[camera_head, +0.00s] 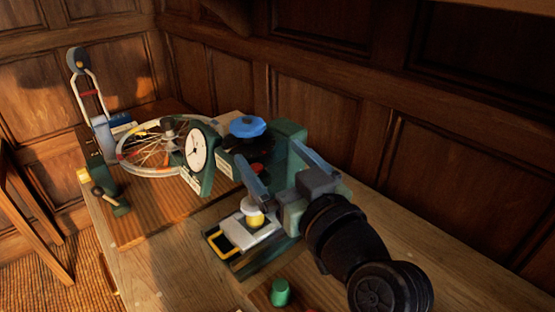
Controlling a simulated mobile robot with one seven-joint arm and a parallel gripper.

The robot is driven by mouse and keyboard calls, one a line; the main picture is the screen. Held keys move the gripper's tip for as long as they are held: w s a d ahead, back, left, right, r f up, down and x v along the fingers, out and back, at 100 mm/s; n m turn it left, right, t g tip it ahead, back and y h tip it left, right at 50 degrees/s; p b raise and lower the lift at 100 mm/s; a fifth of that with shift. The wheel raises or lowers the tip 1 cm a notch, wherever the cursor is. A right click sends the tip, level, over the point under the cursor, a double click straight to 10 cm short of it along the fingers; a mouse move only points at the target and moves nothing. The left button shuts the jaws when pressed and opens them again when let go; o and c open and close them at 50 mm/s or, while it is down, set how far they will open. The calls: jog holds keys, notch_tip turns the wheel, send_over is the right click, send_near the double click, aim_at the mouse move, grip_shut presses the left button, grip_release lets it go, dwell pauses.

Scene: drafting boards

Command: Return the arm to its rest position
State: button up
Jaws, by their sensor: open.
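My gripper (268,154) is at the right of the middle, on the end of my black arm. Its two blue-grey fingers are spread well apart and point toward the back left. I see nothing held between them. They overlap the green machine (292,150) with the blue knob (247,126) in this view; I cannot tell whether they touch it. A yellow-and-white knob (254,216) shows below the left finger, on a pale plate with a yellow frame handle (225,245). My gripper body hides part of the machine.
A white dial (196,151) in a green housing and a spoked wheel (150,150) stand at the back left of the wooden table (175,270). A green cylinder (280,292) is near the front. Wood-panelled walls (450,150) rise behind. The table's front left is clear.

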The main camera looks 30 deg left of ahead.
jog(key=shift+a, duration=0.1)
jog(key=shift+r, duration=0.1)
jog(key=w+d+r+m+t+h+p, duration=0.1)
jog(key=d+r+m+t+h+p, duration=0.3)
jog(key=r, duration=0.6)
jog(key=d+r+m+t+h+p, duration=0.1)
jog(key=d+r+t+h+p, duration=0.1)
jog(key=d+r+t, duration=0.7)
jog(key=s+d+r+m+t+h+p, duration=0.1)
jog(key=s+d+r+m+t+h, duration=0.1)
jog(key=r, duration=0.6)
jog(key=s+d+r+m+t+h+p, duration=0.1)
jog(key=s+d+r+m+t+h, duration=0.1)
jog(key=s+d+r+m+h, duration=0.2)
jog(key=s+r+h, duration=0.3)
jog(key=r, duration=0.2)
jog(key=shift+s+d+r+p, duration=0.15)
jog(key=shift+d+r+p, duration=0.15)
jog(key=shift+d+p, duration=0.1)
